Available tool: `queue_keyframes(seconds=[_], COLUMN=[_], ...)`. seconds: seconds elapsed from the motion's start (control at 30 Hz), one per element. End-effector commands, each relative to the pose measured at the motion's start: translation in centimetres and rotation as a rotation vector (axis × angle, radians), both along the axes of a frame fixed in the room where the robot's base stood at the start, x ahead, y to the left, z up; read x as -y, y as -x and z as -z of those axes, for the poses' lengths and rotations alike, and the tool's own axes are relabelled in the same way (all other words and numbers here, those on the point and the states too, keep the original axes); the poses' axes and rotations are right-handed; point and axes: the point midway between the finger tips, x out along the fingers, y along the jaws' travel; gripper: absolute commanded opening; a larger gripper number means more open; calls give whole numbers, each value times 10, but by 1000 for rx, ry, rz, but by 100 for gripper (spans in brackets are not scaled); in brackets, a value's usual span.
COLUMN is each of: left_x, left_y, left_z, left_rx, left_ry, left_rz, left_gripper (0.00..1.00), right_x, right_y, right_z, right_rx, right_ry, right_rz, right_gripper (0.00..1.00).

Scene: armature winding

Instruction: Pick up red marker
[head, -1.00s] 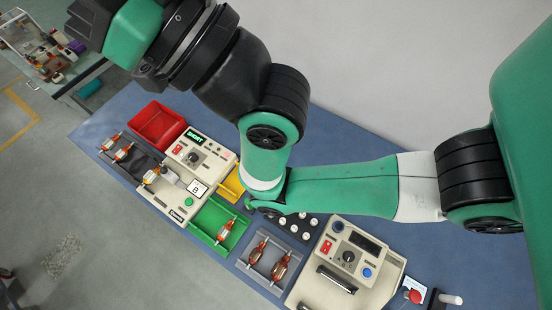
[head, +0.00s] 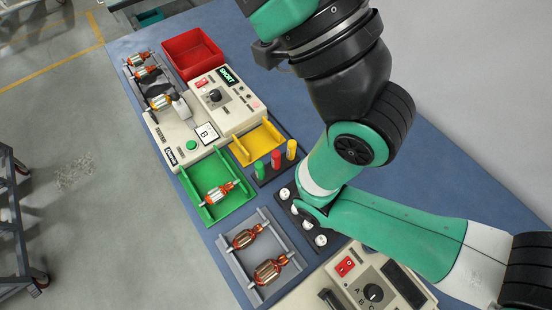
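The red marker (head: 276,160) stands upright in a dark holder (head: 262,182) near the middle of the bench in the head view. It stands between a green marker (head: 259,170) and a yellow marker (head: 291,149). My green and black arm links pass just to the right of the holder and above the bench, without covering the red marker. No gripper fingers can be made out in this view, so neither gripper can be placed relative to the marker.
A tester (head: 235,118) showing "SHORT" stands left of the markers. Red (head: 193,54), yellow (head: 256,143) and green (head: 215,190) bins surround it; the green one holds an armature. A grey tray (head: 252,260) holds two armatures. A second panel (head: 372,292) is at the bottom.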

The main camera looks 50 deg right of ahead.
Motion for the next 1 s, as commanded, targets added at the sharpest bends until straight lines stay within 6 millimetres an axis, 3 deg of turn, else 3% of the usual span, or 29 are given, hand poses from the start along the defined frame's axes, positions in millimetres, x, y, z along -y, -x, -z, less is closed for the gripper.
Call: queue_keyframes(seconds=[0.27, 0.67, 1.0], left_x=[0, 0, 0], left_y=[0, 0, 0], left_z=[0, 1, -7], left_rx=[-1, -1, -1], left_ry=[0, 0, 0], left_rz=[0, 0, 0], left_gripper=[50, 50, 50], right_x=[0, 0, 0], right_y=[0, 0, 0], right_z=[0, 1, -8], right_rx=[-1, -1, -1], right_ry=[0, 0, 0], right_rz=[0, 0, 0], right_gripper=[0, 67, 67])
